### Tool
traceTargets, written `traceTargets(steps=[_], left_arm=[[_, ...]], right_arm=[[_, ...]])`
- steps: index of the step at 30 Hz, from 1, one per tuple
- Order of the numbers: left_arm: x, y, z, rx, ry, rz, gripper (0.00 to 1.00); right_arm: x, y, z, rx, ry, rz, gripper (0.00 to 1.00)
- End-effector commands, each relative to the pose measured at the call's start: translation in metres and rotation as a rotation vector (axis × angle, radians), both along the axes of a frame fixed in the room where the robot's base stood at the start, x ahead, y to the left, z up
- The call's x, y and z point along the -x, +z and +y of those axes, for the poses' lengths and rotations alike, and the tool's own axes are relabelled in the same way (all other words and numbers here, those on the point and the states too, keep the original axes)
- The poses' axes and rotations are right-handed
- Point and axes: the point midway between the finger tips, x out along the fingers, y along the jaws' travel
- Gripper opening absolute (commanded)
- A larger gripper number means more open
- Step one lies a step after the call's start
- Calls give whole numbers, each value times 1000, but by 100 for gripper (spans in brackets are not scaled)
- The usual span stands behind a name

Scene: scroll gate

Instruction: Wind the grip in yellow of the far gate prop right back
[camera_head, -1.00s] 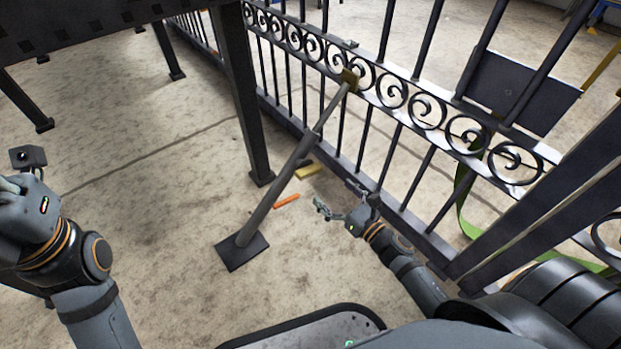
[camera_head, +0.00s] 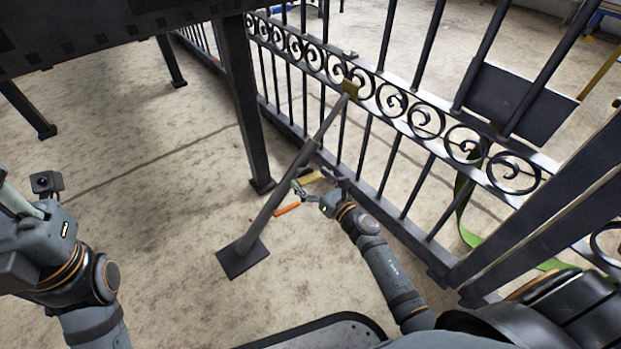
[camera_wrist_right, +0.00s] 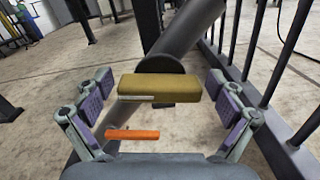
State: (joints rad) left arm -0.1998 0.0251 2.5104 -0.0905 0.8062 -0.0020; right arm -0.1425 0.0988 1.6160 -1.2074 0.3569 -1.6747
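The gate prop (camera_head: 268,212) is a grey tube leaning from a floor plate (camera_head: 242,258) up to a tan pad on the gate. Its yellow grip (camera_head: 312,176) sticks out partway up the tube, partly behind my right gripper (camera_head: 315,183). In the right wrist view the yellow grip (camera_wrist_right: 160,88) lies level across the middle, between the spread fingers, with gaps on both sides. An orange grip (camera_head: 287,209) sits lower on the prop; it also shows in the right wrist view (camera_wrist_right: 132,134). My left gripper (camera_head: 18,205) is at the left edge, partly cut off.
The black gate (camera_head: 400,102) with scrollwork runs close along the right of the prop. A dark table-like frame (camera_head: 110,40) stands at upper left, its leg (camera_head: 243,110) near the prop. A green strap (camera_head: 463,205) lies right. Floor at left is clear.

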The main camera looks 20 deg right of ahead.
Motion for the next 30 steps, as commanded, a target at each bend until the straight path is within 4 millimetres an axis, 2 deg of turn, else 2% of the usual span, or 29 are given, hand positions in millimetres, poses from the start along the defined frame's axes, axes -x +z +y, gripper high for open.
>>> traceTargets(steps=[1, 7, 9, 17, 25, 30], left_arm=[[0, 0, 0, 0, 0, 0, 25], [0, 0, 0, 0, 0, 0, 25], [0, 0, 0, 0, 0, 0, 25], [1, 2, -1, -2, 1, -4, 25], [4, -27, -10, -54, -12, 82, 25], [5, -15, -8, -47, -14, 71, 25]], right_arm=[[0, 0, 0, 0, 0, 0, 81], [0, 0, 0, 0, 0, 0, 54], [0, 0, 0, 0, 0, 0, 48], [0, 0, 0, -36, 0, 14, 48], [0, 1, -2, -196, -1, 73, 48], [-1, 2, -3, -344, 0, 126, 48]])
